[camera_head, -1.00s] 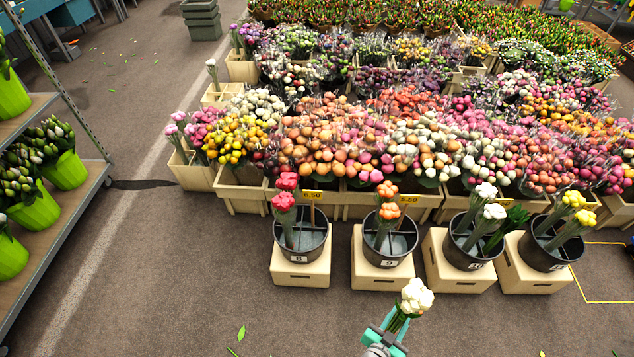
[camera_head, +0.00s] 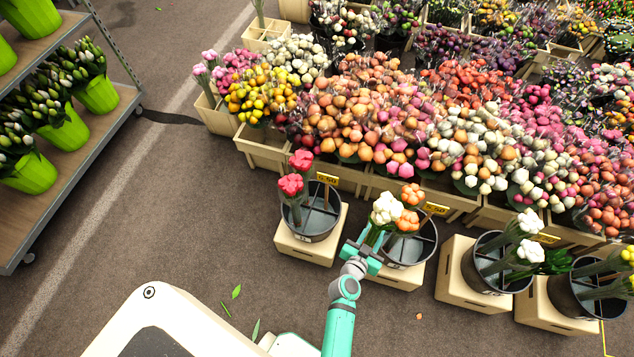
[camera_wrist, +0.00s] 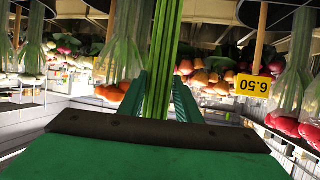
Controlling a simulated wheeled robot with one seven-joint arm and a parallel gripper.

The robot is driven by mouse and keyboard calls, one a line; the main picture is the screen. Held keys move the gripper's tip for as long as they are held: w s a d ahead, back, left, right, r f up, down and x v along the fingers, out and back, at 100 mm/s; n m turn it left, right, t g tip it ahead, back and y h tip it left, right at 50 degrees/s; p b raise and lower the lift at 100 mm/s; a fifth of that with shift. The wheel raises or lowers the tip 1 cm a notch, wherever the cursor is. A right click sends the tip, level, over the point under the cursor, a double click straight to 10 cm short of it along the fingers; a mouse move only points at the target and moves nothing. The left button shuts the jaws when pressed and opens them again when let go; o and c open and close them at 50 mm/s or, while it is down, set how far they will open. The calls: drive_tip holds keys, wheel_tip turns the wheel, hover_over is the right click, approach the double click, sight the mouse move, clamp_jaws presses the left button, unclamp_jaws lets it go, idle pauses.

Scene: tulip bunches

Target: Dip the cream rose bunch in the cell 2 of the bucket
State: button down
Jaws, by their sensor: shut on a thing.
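The cream rose bunch (camera_head: 386,208) is held upright by my teal gripper (camera_head: 370,246). My gripper is shut on its green stems (camera_wrist: 165,60), which show between the teal fingers in the wrist view. In the head view the bunch overlaps the left side of a dark divided bucket (camera_head: 425,250) on a cream crate. That bucket has two orange bunches (camera_head: 411,194) in it. To its left stands a bucket (camera_head: 312,229) with two red-pink bunches (camera_head: 291,185). To its right is a bucket (camera_head: 490,277) with white bunches (camera_head: 528,222). No cell numbers are legible.
Another bucket (camera_head: 585,300) with yellow flowers stands at far right. Wooden crates of packed flowers (camera_head: 400,120) fill the space behind. A shelf trolley (camera_head: 60,150) with green pots is at left. The floor (camera_head: 180,220) between trolley and buckets is clear.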

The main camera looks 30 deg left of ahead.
drive_tip(key=a+r+n+y, duration=0.1)
drive_tip(key=a+r, duration=0.2)
drive_tip(key=a, duration=0.8)
drive_tip(key=w+a+r+n+y, duration=0.1)
drive_tip(key=a+r, duration=0.3)
drive_tip(key=a, duration=0.7)
drive_tip(key=shift+w+a+n+y, duration=0.15)
drive_tip(key=shift+a+n+y, duration=0.2)
drive_tip(key=shift+y, duration=0.15)
drive_tip(key=shift+g, duration=0.3)
